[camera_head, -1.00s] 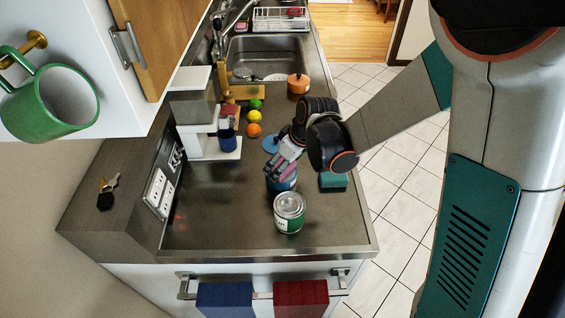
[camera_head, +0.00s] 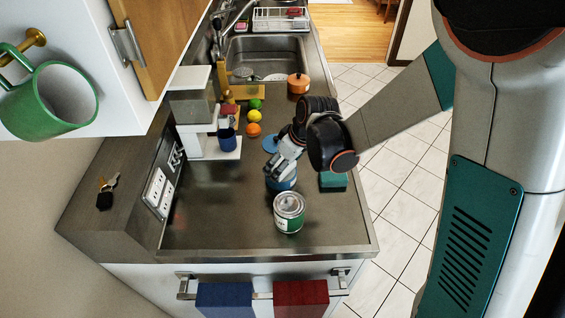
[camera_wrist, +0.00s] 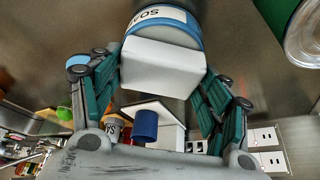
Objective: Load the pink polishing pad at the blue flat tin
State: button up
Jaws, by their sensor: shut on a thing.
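My gripper (camera_head: 279,168) is at the blue flat tin (camera_head: 281,184), reaching down at its top. In the wrist view its fingers are shut on a block-shaped pad (camera_wrist: 160,70), which looks whitish there, with no pink showing. The tin (camera_wrist: 178,20) is just beyond the pad, with a white label and part of some lettering. The pad is against or very close to the tin; exact contact is hard to tell. In the head view the pad is mostly hidden by the fingers.
A green-and-white can (camera_head: 289,212) stands just in front of the tin. A teal block (camera_head: 333,181) lies to its right. A white machine with a dark blue cup (camera_head: 227,140) stands at the left, near several fruits. The front left of the counter is clear.

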jog(key=shift+r, duration=0.1)
dwell(0.5)
jog(key=shift+r+p, duration=2.35)
jog(key=shift+r, duration=1.05)
